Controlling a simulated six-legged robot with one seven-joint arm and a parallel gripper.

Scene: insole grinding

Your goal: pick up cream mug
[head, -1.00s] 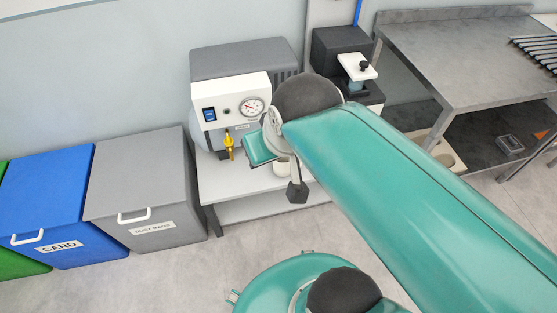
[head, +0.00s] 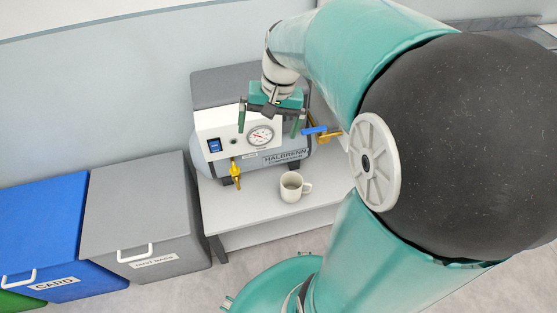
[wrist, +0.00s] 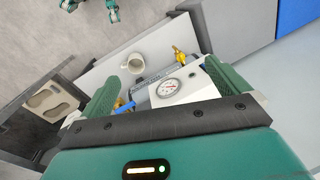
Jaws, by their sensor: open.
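The cream mug (head: 292,187) stands upright on the low white table (head: 240,202), in front of the compressor, with its handle to the right in the head view. It also shows in the wrist view (wrist: 133,64), beyond my fingers. My gripper (head: 270,126) is open and empty, in front of the compressor's face and gauge in the head view, above and behind the mug and clear of it. In the wrist view my gripper's two green fingers (wrist: 164,82) stand wide apart, with the gauge between them and the mug nearer the left finger.
The compressor (head: 290,156) fills the table behind the mug, with a yellow valve (head: 235,172) and a blue-handled valve (head: 316,130) sticking out. A grey bin (head: 140,215) and a blue bin (head: 45,225) stand at the left. The tabletop around the mug is clear.

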